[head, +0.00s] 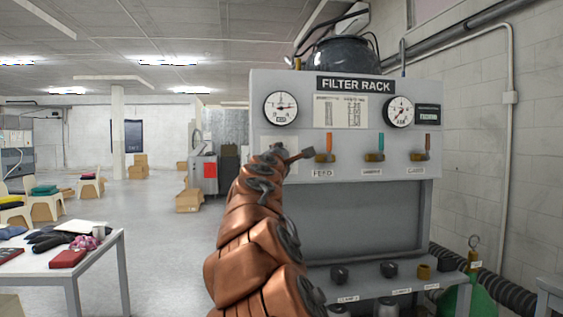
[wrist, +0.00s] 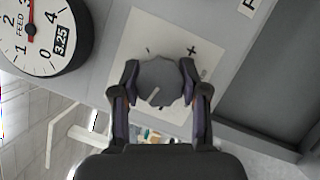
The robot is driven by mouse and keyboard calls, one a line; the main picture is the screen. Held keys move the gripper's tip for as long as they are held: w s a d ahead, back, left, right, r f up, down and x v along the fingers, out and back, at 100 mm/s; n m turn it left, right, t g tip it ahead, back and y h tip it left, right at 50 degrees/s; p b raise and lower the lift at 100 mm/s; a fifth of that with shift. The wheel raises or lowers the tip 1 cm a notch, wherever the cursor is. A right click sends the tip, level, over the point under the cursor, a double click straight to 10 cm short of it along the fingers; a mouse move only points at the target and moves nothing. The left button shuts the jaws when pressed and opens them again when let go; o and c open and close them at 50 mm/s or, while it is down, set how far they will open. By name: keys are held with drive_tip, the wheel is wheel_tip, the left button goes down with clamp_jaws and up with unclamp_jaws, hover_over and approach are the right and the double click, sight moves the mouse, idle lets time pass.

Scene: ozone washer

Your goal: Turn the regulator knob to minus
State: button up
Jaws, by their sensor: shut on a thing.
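The regulator knob (wrist: 160,84) is a round dark grey knob with a light pointer line, on a pale plate (wrist: 150,28) marked with a minus and a plus. In the wrist view my gripper (wrist: 160,88) has one finger on each side of the knob and is shut on it. The pointer line aims down and left in that view. A feed gauge (wrist: 32,30) with a red needle and a 3.25 label sits beside the plate. In the head view my arm hides the knob; my gripper (head: 282,158) is at the rack panel's left side.
Several dark knobs (head: 339,274) stand on the lower shelf. A white table (head: 98,244) with loose items is at the left. Open floor lies between.

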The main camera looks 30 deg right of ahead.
drive_tip(key=n+b, duration=0.1)
drive_tip(key=n+t+b, duration=0.1)
drive_tip(key=n, duration=0.1)
drive_tip(key=shift+f, duration=0.25)
drive_tip(key=n+t+b, duration=0.1)
drive_tip(key=n, duration=0.1)
drive_tip(key=n+t+b, duration=0.1)
drive_tip(key=n+b, duration=0.1)
drive_tip(key=n, duration=0.1)
drive_tip(key=shift+y, duration=0.4)
drive_tip(key=n+t+y+b, duration=0.1)
drive_tip(key=n, duration=0.1)
drive_tip(key=n+b, duration=0.2)
drive_tip(key=shift+t+y, duration=0.4)
drive_tip(key=shift+r+n+t+y+b, duration=0.15)
drive_tip(key=shift+n+t+y+b, duration=0.5)
drive_tip(key=shift+n, duration=1.25)
drive_tip(key=shift+r, duration=0.1)
drive_tip(key=o, duration=1.2)
drive_tip(key=shift+c, duration=0.2)
drive_tip(key=shift+s+a, duration=0.1)
drive_tip(key=shift+a, duration=0.05)
